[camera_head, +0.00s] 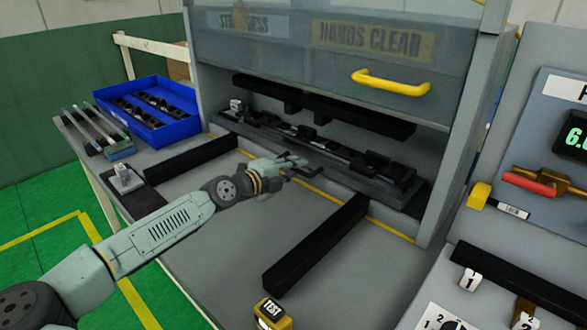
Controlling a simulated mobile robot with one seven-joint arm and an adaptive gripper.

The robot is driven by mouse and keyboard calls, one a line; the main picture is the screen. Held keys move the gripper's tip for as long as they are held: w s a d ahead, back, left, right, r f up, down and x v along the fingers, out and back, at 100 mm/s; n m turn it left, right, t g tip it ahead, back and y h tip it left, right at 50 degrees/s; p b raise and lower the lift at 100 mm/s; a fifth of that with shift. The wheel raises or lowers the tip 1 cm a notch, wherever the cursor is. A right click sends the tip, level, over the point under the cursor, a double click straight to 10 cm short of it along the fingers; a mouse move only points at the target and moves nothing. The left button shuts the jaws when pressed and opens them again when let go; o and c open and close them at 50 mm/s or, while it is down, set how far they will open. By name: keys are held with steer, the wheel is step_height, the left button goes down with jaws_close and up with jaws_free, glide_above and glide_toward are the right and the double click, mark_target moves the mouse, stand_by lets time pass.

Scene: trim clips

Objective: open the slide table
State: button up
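The slide table appears to be the long dark fixture (372,182) low in the grey machine's opening, with several black clips or clamps along it. It sits back behind the yellow line on the bench, under a black upper bar (330,108). My gripper (308,168) is over the bench in front of the fixture's middle, near its front edge. The dark fingers overlap the dark fixture behind them, so contact and finger gap are unclear. No held object can be made out.
A raised guard with a yellow handle (391,82) hangs above the opening. Two black rails (317,245) (190,158) flank the bench, with clear grey surface between them. A blue bin (145,110) stands left. A yellow TEST device (271,313) is at front; a control panel stands right.

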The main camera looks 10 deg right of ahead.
jaws_close()
stand_by(0.3)
steer(key=shift+a, duration=0.1)
